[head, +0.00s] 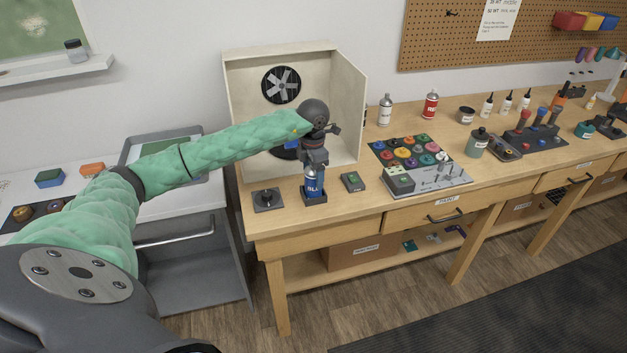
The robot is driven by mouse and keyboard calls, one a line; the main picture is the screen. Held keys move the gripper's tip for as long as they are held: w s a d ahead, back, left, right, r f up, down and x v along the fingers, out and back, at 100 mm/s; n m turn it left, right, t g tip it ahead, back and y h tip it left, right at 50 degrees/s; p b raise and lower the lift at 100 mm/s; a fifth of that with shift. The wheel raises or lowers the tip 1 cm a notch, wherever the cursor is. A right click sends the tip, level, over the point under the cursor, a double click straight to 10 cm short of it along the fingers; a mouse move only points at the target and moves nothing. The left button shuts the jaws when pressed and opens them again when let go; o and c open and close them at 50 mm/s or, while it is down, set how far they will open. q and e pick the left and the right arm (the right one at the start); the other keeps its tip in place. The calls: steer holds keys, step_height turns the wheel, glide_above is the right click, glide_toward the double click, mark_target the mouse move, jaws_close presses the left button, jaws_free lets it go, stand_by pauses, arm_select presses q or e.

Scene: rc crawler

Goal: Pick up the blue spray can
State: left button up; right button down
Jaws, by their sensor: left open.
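The blue spray can (314,189) stands upright on a small dark base near the front edge of the wooden workbench (372,217), in front of the spray booth. Its lower body with white lettering shows. Its top is hidden by my left gripper (314,166), which is directly above it, pointing down. The left gripper is open, with its fingers at the can's top. I cannot tell whether they touch the can. My right gripper is not in view.
The pale spray booth (348,97) with a fan stands close behind the can. A dark square device (268,199) is to the left, and a small dark box (353,181) to the right. Paint jars (408,151) and a grey control panel (437,180) lie further right.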

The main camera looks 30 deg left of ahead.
arm_select(q)
steer(key=shift+f, duration=0.1)
steer(key=c, duration=1.2)
steer(key=shift+o, duration=0.2)
